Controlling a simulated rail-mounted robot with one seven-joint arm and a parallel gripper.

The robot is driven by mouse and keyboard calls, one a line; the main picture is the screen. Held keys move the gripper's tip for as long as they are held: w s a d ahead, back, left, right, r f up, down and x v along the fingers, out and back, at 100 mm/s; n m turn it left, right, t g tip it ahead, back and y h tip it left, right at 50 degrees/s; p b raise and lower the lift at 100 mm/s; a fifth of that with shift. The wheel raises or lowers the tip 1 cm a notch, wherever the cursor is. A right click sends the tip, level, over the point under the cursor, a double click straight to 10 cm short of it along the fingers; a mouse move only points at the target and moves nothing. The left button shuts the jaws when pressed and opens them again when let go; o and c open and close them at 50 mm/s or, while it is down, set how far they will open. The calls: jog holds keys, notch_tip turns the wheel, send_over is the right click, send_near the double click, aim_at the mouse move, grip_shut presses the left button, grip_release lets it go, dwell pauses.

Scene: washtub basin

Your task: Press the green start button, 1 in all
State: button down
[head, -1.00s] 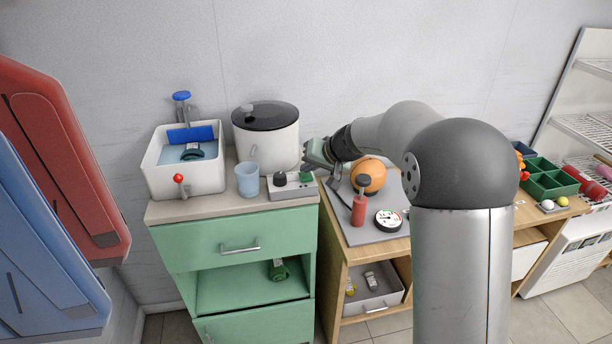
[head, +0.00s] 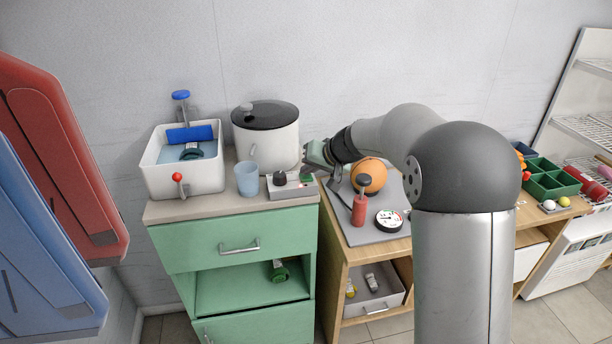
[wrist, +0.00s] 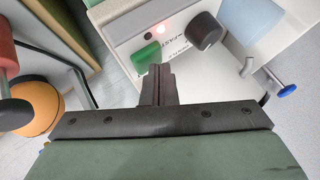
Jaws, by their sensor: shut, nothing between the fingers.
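The green start button (wrist: 146,54) is on a pale control box (wrist: 125,25) with a black knob (wrist: 205,31). My gripper (wrist: 158,70) is shut and empty. Its fingertips are right beside the button in the wrist view; I cannot tell whether they touch it. In the head view my gripper (head: 309,166) is just above the button end of the box.
A white pot with a black lid (head: 266,135) stands behind the box. A blue cup (head: 247,180) and a white basin (head: 185,180) are to its left.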

aim_at(309, 178)
dwell(0.4)
jog(key=shift+r+p, duration=0.4)
jog(key=shift+r, duration=0.4)
jog(key=shift+r+p, duration=1.45)
jog(key=shift+r, duration=1.15)
jog(key=shift+f, duration=0.1)
jog(key=s+d+f+g+h, duration=0.1)
jog(key=s+d, duration=0.4)
jog(key=s, duration=0.8)
jog(key=s+d+f+g+h, duration=0.2)
jog(key=s+d, duration=0.4)
jog(key=s, duration=0.8)
jog(key=s+d+f+g+h, duration=0.2)
jog(key=s+d+f+h, duration=0.2)
jog(key=s, duration=0.9)
jog(key=shift+s+d+f+m, duration=0.35)
jog(key=shift+d+f, duration=0.25)
jog(key=shift+d, duration=0.6)
